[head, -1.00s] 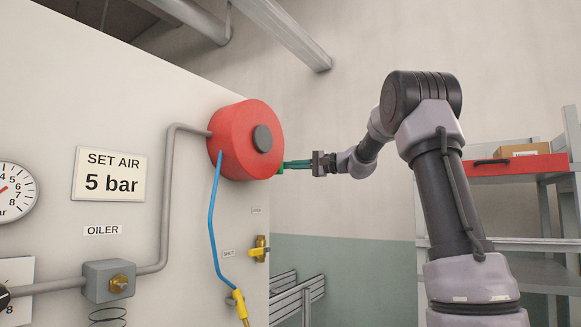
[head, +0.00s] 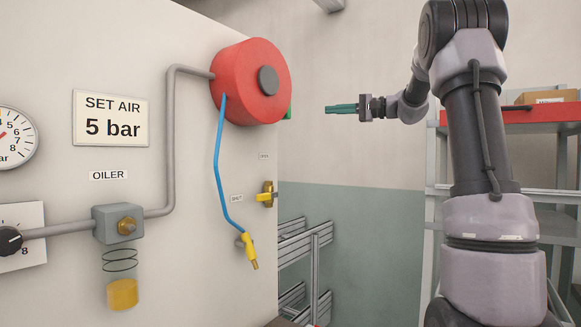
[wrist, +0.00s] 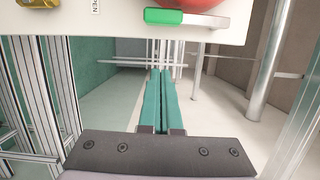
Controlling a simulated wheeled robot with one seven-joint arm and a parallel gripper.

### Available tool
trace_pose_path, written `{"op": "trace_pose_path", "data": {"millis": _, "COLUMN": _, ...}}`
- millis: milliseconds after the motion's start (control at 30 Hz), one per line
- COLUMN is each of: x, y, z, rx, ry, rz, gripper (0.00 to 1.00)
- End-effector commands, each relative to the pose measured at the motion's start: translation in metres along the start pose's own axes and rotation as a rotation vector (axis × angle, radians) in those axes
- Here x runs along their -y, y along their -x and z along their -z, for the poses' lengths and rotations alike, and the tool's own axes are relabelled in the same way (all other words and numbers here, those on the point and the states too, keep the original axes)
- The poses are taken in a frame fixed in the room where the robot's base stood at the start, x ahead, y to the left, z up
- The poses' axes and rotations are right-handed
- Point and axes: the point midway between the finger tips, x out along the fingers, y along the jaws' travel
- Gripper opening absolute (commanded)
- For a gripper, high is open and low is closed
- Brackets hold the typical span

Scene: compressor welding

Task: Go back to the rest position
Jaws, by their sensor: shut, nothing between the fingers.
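My gripper (head: 340,108) is in the head view, to the right of the red hose reel (head: 250,82), with a clear gap between them. Its two long teal fingers lie together and are empty. In the wrist view my gripper (wrist: 160,75) points away over open floor, its fingers side by side. A green piece (wrist: 164,17) on the panel's edge shows beyond the fingertips at the top of the wrist view. Only a sliver of it shows in the head view, behind the reel.
The pale panel (head: 60,65) carries the gauge, the oiler (head: 118,223), a brass valve (head: 267,194) and a blue hose with a yellow nozzle (head: 249,250). A shelf with a red tray (head: 510,117) and a cardboard box stands at right. The space around my gripper is clear.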

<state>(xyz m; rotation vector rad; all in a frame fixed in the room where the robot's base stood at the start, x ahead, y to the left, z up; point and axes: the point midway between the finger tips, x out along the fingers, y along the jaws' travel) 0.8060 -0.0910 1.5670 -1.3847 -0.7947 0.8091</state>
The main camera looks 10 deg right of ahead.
Motion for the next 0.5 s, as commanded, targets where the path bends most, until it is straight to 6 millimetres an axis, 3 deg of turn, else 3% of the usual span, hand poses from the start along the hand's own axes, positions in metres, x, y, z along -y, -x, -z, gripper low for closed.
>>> {"op": "trace_pose_path", "data": {"millis": 133, "x": -0.001, "y": -0.001, "z": -0.005, "rx": 0.002, "ry": 0.000, "rz": -0.013, "gripper": 0.00}}
{"op": "trace_pose_path", "data": {"millis": 233, "x": -0.009, "y": -0.006, "z": -0.025, "rx": 0.005, "ry": -0.001, "rz": -0.074, "gripper": 0.00}}
{"op": "trace_pose_path", "data": {"millis": 367, "x": -0.035, "y": -0.010, "z": -0.073, "rx": 0.006, "ry": 0.002, "rz": -0.228, "gripper": 0.00}}
{"op": "trace_pose_path", "data": {"millis": 500, "x": -0.073, "y": -0.003, "z": -0.131, "rx": -0.009, "ry": 0.026, "rz": -0.426, "gripper": 0.00}}
